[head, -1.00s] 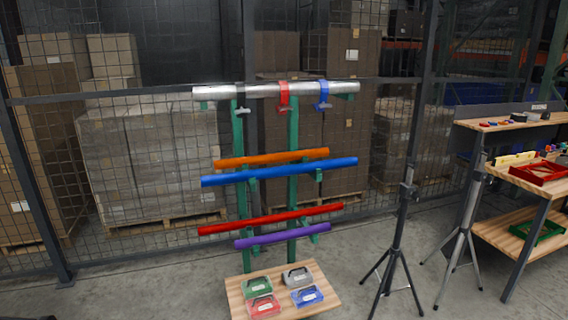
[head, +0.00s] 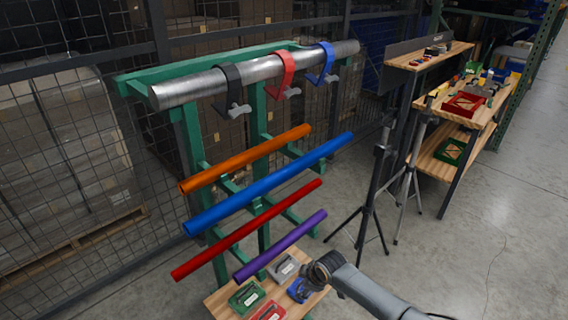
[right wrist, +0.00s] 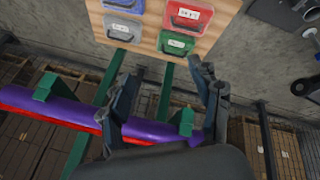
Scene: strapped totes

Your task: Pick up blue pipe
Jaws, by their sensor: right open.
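The blue pipe (head: 268,183) lies tilted across the arms of a green rack (head: 221,268), below an orange pipe (head: 246,159) and above a red pipe (head: 247,230). My right gripper (head: 322,270) is low at the front right of the rack, near the small boxes, apart from the blue pipe. In the right wrist view its two dark fingers (right wrist: 162,85) are spread with nothing between them. A purple pipe (right wrist: 50,108) and part of the red pipe pass behind the fingers there; I cannot make out the blue pipe in that view. My left gripper is not in view.
A silver pipe (head: 200,84) with black, red and blue clamps tops the rack. Several small boxes sit on a wooden shelf (head: 222,303) below. A dark tripod (head: 371,190) and a wooden workbench (head: 434,170) stand to the right. Floor at the right is clear.

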